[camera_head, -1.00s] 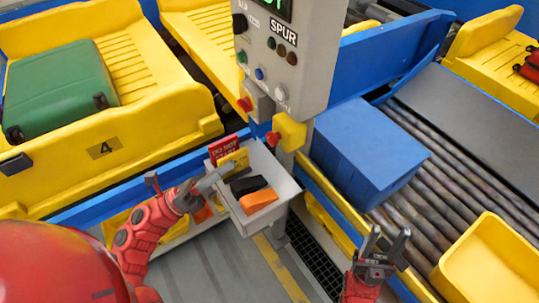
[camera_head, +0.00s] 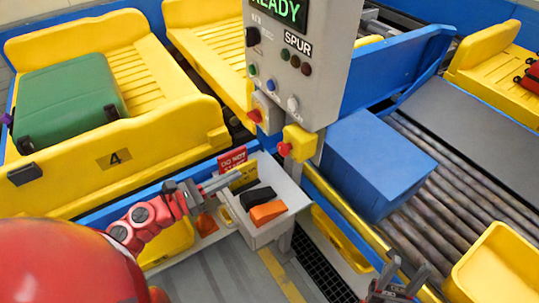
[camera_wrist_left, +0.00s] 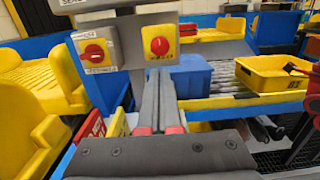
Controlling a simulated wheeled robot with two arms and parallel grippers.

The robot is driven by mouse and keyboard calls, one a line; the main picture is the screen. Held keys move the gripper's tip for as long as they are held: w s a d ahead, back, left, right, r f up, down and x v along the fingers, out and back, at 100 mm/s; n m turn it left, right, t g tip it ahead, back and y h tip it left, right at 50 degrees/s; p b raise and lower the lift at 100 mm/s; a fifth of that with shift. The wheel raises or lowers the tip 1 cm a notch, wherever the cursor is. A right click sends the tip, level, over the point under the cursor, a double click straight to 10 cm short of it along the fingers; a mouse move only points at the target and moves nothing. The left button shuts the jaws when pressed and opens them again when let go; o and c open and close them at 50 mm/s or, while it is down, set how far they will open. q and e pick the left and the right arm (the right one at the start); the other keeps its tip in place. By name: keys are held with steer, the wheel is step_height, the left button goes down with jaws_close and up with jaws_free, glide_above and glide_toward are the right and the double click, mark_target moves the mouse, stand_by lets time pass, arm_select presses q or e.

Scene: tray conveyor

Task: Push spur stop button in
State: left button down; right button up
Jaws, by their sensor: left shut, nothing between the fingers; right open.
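A red mushroom button (camera_head: 285,149) sits on a yellow box (camera_head: 300,140) below the grey control panel marked SPUR (camera_head: 305,75). In the left wrist view the red button (camera_wrist_left: 159,45) faces me, just above the fingertips in the picture. My left gripper (camera_head: 236,178) is shut and empty, over the left edge of the small grey bin, left of and lower than the button in the head view. The left fingers (camera_wrist_left: 158,76) look apart from the button; the exact gap is hard to tell. My right gripper (camera_head: 409,266) is open and empty at the bottom right.
A grey box with a red knob (camera_head: 255,115) hangs left of the yellow box. The grey bin (camera_head: 262,235) holds black and orange items. A red sign (camera_head: 232,159) stands behind it. A blue box (camera_head: 375,165) rests on the rollers, with a yellow tote (camera_head: 495,265) nearer.

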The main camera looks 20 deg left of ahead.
mark_target(280, 152)
arm_select(q)
steer(key=p+x, duration=0.1)
steer(key=x, duration=0.4)
steer(key=p+x, duration=0.2)
steer(key=x, duration=0.3)
steer(key=shift+w+d+r, duration=0.15)
steer(key=shift+d+r, duration=0.05)
steer(key=shift+r, duration=0.05)
steer(key=shift+w+d+f+p, duration=0.1)
steer(key=shift+w+d+p, duration=0.25)
steer(key=shift+w, duration=0.2)
